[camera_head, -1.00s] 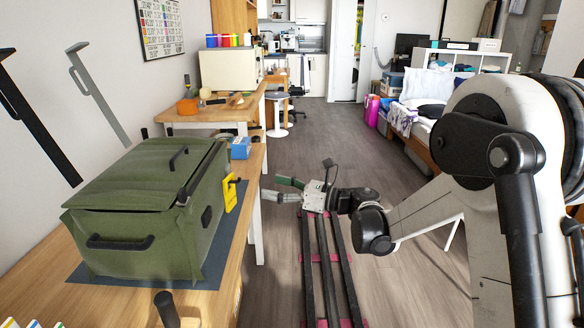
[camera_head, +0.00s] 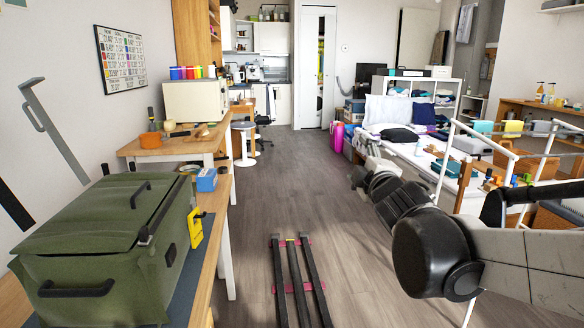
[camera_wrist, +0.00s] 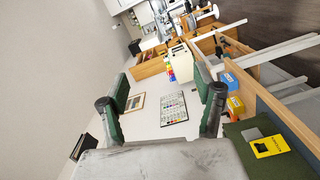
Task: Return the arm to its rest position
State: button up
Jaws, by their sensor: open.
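My arm reaches across the right side of the head view. In the head view the fingers are small and hard to make out, in front of the bed. The green box (camera_head: 105,240) with black handles stands closed on the wooden table at the left, well apart from my gripper.
Dark floor rails (camera_head: 293,275) lie ahead. The bed (camera_head: 420,153) and white frame posts (camera_head: 447,160) are close to my arm.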

jog(key=s+d+f+m+g+h, duration=0.1)
jog(key=s+d+f+m+g, duration=0.2)
jog(key=s+f+m, duration=0.35)
jog(key=s+d+f+m+g+h, duration=0.2)
jog(key=s+d+f+m+g, duration=0.15)
jog(key=s, duration=0.55)
jog(key=s+a+f+m+g+y, duration=0.2)
jog(key=s+f+m+g, duration=0.35)
jog(key=s+f, duration=0.7)
notch_tip(320, 180, up, 18)
jog(key=s+t+p, duration=0.1)
jog(key=p, duration=1.4)
jog(key=shift+s+f+m, duration=0.25)
jog(key=shift+s+m, duration=0.1)
jog(key=shift+s, duration=0.05)
dwell(0.4)
